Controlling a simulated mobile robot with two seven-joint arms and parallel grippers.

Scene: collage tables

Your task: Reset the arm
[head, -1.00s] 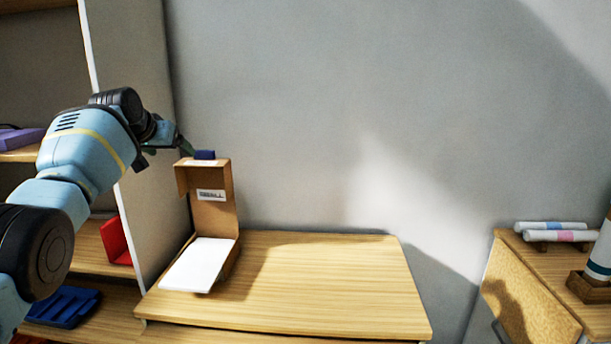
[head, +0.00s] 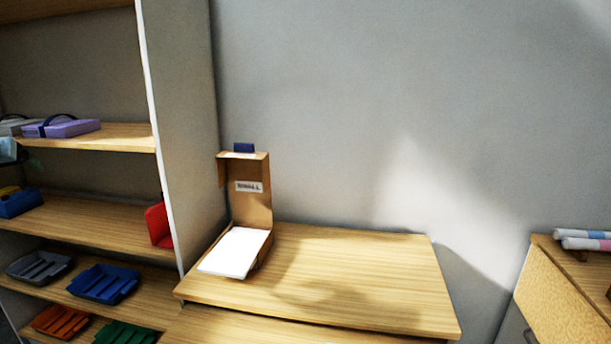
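A small light blue part with dark, greenish pieces beside it shows at the left edge of the head view, in front of the shelves. It looks like the end of my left arm, with my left gripper (head: 32,161) small and blurred there. I cannot tell whether its fingers are open or shut. Most of the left arm is outside the view. My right arm and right gripper are not in view.
An open cardboard box (head: 250,207) with a white sheet (head: 235,252) stands at the left of the wooden table (head: 370,280); the table's right is clear. Shelves (head: 95,213) at left hold coloured trays and a purple case (head: 68,128). White rolls (head: 585,240) lie at right.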

